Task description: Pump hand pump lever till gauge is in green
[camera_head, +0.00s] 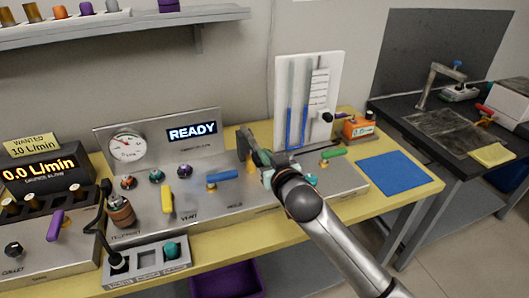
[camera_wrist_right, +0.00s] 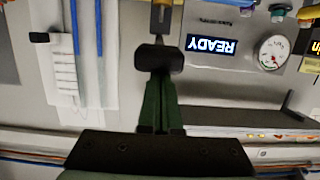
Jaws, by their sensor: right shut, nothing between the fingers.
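The round white gauge (camera_head: 127,147) is on the upright panel at left; its reddish needle points to the upper left, and the scale is too small to read. It also shows in the right wrist view (camera_wrist_right: 273,52). The pump lever (camera_head: 243,143) has a dark handle and stands up from the console, right of the READY display. In the right wrist view its black handle (camera_wrist_right: 159,57) is just beyond my fingertips. My right gripper (camera_head: 258,157) is shut and empty, its green fingers at or very close to the handle; contact is unclear. My left gripper is out of view.
The console carries a yellow lever (camera_head: 167,200), a blue lever (camera_head: 222,175) and a green lever (camera_head: 332,153) close to my right arm. A white board with blue tubes (camera_head: 333,75) stands behind. A blue mat (camera_head: 393,174) lies clear at right.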

